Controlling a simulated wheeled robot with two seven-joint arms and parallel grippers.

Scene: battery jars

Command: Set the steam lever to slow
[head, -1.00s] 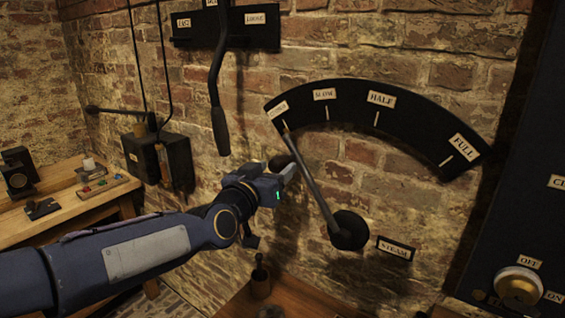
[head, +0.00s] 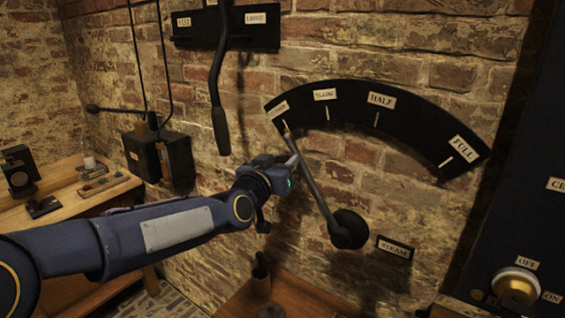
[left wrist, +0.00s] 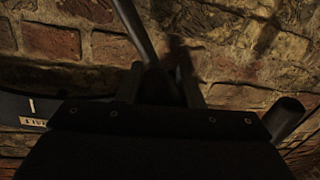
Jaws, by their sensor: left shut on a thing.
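The steam lever (head: 318,190) is a dark rod rising up and left from a round black hub (head: 348,229) beside the STEAM plate (head: 394,248). Its tip is at the leftmost mark of the black arc scale (head: 345,92), under a label too small to read. The SLOW label (head: 325,94) is just right of that, then HALF and FULL. My left gripper (head: 295,163) is shut on the lever's upper part. In the left wrist view the lever rod (left wrist: 133,28) runs between the fingers (left wrist: 158,85). My right gripper is not in view.
Another dark lever (head: 218,100) hangs left of the scale, close above my left gripper. A dark panel with a brass knob (head: 517,287) is at the right. A wooden bench (head: 50,215) stands at the left, and a lower wooden surface (head: 300,295) lies beneath the lever.

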